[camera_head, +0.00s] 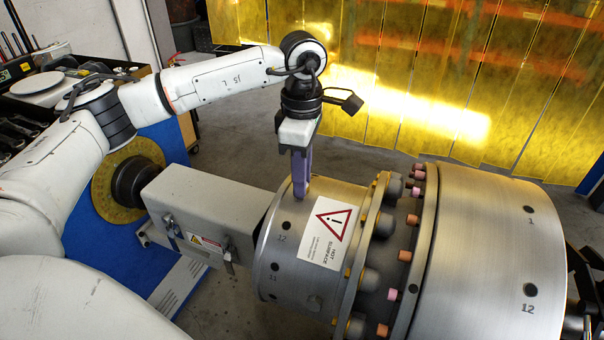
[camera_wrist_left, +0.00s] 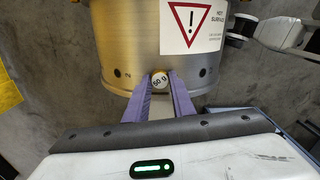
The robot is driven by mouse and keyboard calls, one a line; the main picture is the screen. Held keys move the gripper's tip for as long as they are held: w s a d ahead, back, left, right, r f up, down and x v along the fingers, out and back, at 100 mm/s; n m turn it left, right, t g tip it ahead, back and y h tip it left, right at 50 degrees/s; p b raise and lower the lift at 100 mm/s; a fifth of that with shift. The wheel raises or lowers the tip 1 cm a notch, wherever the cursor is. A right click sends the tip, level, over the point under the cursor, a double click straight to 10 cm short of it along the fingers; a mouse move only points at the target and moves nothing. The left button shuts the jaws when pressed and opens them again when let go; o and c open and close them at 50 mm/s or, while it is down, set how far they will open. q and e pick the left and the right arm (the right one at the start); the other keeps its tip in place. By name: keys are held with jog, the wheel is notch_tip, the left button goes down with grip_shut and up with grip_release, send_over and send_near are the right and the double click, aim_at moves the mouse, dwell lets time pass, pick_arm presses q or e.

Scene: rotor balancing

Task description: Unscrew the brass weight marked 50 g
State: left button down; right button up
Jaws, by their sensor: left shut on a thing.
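The brass weight marked 50 (camera_wrist_left: 160,80) sits at the side of the metal rotor drum, its round face towards the camera in the left wrist view. My left gripper (camera_wrist_left: 160,92) has its two purple fingers closed on it from both sides. In the head view my left gripper (camera_head: 301,185) points down onto the top of the narrower drum (camera_head: 275,245); its fingers mostly hide the weight there. Whether the weight's thread is still in its hole cannot be seen. My right gripper is not visible.
A hot-surface warning label (camera_head: 327,233) is on the drum near my fingers. Numbered holes run round the drum. A flange with several bolts joins a larger drum (camera_head: 500,260) at right. A grey housing (camera_head: 195,212) stands at left. Yellow curtains (camera_head: 400,90) hang behind.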

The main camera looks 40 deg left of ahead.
pick_arm(q)
jog(key=n+p, duration=0.1)
jog(key=n, duration=0.9)
jog(key=shift+n+p, duration=0.3)
jog(key=shift+n, duration=0.1)
jog(key=n+p, duration=0.1)
jog(key=n, duration=0.4)
jog(key=shift+r+n, duration=0.15)
jog(key=shift+n, duration=0.15)
jog(key=n+p, duration=0.2)
jog(key=n, duration=0.4)
jog(key=n+p, duration=0.1)
jog(key=n, duration=0.3)
jog(key=shift+n, duration=0.3)
jog(key=shift+n+p, duration=0.4)
jog(key=shift+n, duration=0.7)
